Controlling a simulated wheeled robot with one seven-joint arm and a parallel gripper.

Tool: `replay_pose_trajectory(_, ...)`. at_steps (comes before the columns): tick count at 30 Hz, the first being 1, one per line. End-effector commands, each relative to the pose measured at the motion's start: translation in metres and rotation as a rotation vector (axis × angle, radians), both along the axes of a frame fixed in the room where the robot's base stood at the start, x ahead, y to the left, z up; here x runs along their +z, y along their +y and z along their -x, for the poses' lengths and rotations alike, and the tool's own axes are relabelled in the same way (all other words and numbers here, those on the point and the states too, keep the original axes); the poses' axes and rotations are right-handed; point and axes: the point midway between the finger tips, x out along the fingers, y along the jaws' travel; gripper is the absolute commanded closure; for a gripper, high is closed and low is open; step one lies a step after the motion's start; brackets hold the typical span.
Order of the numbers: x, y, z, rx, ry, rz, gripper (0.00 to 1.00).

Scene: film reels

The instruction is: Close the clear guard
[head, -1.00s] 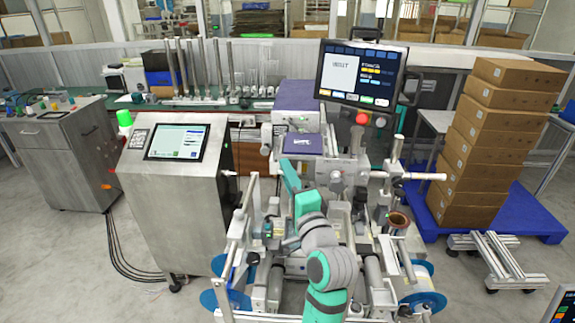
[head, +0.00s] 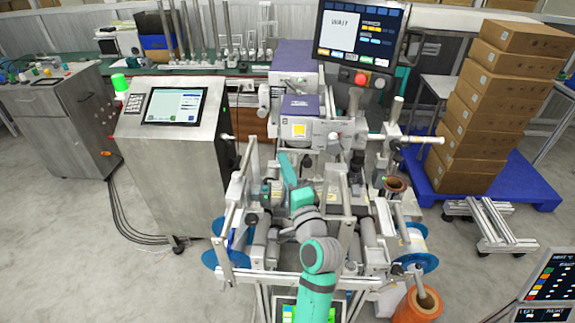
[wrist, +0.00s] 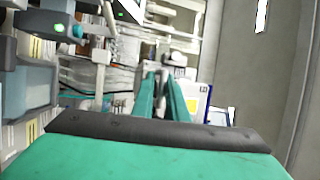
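My gripper (head: 284,162) is at the end of my teal and grey arm, above the middle of the metal-framed labelling machine (head: 262,278) in the head view. In the wrist view, the two teal fingers of my gripper (wrist: 159,80) point away with a narrow gap between them and nothing visible held. A white and blue part shows beyond the fingers, to their right. I cannot make out the clear guard for certain in either view; its see-through panel does not stand out from the frame and rollers. My arm hides part of the machine's centre.
A steel cabinet with a screen (head: 173,106) stands left of the machine. A monitor (head: 359,40) hangs above its back right. Stacked cartons (head: 480,135) are on a blue pallet (head: 520,176) at right. An orange roll (head: 418,304) stands at the front right. Open floor lies front left.

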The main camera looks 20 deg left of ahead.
Motion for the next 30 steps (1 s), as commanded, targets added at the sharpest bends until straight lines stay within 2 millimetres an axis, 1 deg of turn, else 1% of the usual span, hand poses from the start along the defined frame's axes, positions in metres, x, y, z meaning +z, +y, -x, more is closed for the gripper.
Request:
replay_pose_trajectory(1, -0.002, 0.000, 0.000, 0.000, 0.004, 0.001, 0.75)
replay_pose_trajectory(2, -0.002, 0.000, 0.000, 0.000, 0.004, 0.001, 0.73)
replay_pose_trajectory(10, -0.001, -0.001, 0.000, -0.001, 0.002, 0.001, 0.73)
replay_pose_trajectory(14, -0.003, -0.008, 0.004, -0.004, 0.002, 0.002, 0.73)
replay_pose_trajectory(17, -0.006, -0.017, 0.014, -0.004, 0.002, 0.001, 0.73)
replay_pose_trajectory(25, -0.015, -0.051, 0.050, -0.005, 0.004, 0.001, 0.73)
replay_pose_trajectory(30, -0.019, -0.067, 0.068, -0.003, 0.003, 0.001, 0.73)
